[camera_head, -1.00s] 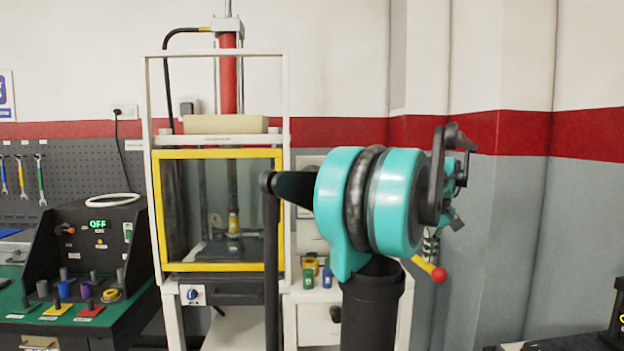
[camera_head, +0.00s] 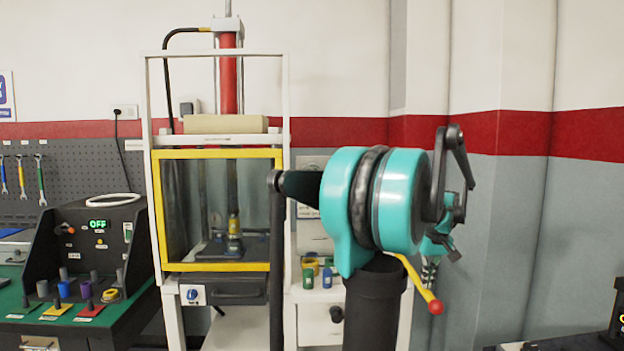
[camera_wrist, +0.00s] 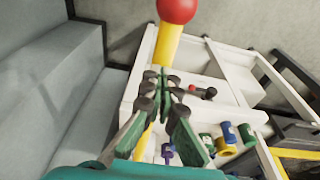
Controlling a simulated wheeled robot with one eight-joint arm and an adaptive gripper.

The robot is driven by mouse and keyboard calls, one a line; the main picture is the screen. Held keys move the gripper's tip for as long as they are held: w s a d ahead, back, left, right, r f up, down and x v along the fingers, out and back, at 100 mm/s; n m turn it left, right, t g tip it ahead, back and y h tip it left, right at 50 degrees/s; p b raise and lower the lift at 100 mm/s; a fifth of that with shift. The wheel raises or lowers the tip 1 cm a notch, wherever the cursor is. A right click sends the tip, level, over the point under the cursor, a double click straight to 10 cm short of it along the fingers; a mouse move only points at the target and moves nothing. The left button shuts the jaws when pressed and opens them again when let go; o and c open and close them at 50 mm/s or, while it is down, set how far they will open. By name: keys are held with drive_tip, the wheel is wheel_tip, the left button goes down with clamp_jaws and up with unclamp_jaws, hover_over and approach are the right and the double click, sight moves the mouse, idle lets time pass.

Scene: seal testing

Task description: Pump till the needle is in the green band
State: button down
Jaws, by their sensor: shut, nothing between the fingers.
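The pump lever is a yellow bar (camera_head: 414,278) with a red ball end (camera_head: 435,307). In the head view it slants down to the right from behind my arm. In the wrist view the yellow lever (camera_wrist: 168,45) runs from the red ball (camera_wrist: 176,9) at the top down behind my fingers. My gripper (camera_wrist: 163,80) is shut and empty, with its fingertips over the lever in the picture. I cannot tell whether they touch it. I cannot make out the gauge, its needle or the green band.
A press with a yellow-framed window (camera_head: 160,215) stands left of my arm. A white cabinet (camera_head: 310,318) beside it carries small green and blue containers (camera_head: 327,277). A control box reading OFF (camera_head: 98,225) sits on a green bench at the left.

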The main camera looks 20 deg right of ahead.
drive_tip(key=shift+s+f, duration=0.1)
drive_tip(key=shift+f, duration=1.45)
drive_tip(key=shift+r, duration=0.1)
drive_tip(key=w+d+v, duration=0.1)
drive_tip(key=w+v, duration=0.1)
drive_tip(key=v, duration=1.1)
drive_tip(key=shift+w+r, duration=0.3)
drive_tip(key=shift+w, duration=0.25)
drive_tip(key=shift+s+a+f, duration=0.1)
drive_tip(key=shift+s+f, duration=0.05)
drive_tip(key=shift+f, duration=3.2)
drive_tip(key=shift+s+f, duration=0.15)
drive_tip(key=shift+f, duration=3.2)
